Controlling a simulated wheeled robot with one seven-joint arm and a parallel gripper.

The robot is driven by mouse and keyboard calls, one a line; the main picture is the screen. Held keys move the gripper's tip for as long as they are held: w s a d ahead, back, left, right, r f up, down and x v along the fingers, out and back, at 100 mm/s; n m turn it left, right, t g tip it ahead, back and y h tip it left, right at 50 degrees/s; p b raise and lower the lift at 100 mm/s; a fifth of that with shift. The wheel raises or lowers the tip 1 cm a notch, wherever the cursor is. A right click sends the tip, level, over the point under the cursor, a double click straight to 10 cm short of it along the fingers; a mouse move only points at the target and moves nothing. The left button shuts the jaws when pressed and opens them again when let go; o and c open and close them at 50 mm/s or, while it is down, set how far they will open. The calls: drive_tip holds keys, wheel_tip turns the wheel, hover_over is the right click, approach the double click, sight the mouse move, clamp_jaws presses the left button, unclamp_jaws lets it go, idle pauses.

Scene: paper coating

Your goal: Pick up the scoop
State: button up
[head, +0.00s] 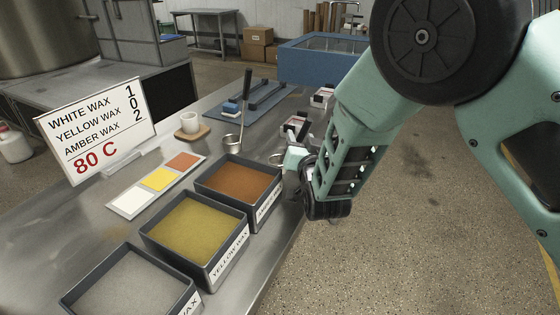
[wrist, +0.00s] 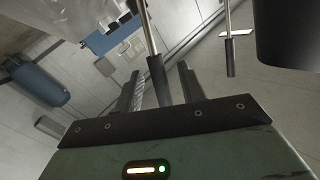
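A scoop with a tall black handle (head: 246,84) and a round metal cup (head: 231,142) stands upright behind the amber wax tray. A second metal cup (head: 276,159) shows beside my gripper (head: 297,140), right of the first scoop; its handle is not clear in the head view. In the wrist view, one scoop's black handle (wrist: 157,78) with a metal rod lies between the two fingers of my gripper (wrist: 160,88). The fingers look apart, with gaps beside the handle. Another black handle (wrist: 230,57) hangs to the right, outside the fingers.
Trays of amber wax (head: 202,184), yellow wax (head: 147,232) and a grey one (head: 67,303) line the table's near edge. A blue mat (head: 219,116) lies behind.

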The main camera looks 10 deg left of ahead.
drive_tip(key=shift+w+a, duration=0.1)
drive_tip(key=shift+w, duration=0.5)
clamp_jaws()
drive_tip(key=shift+r, duration=0.1)
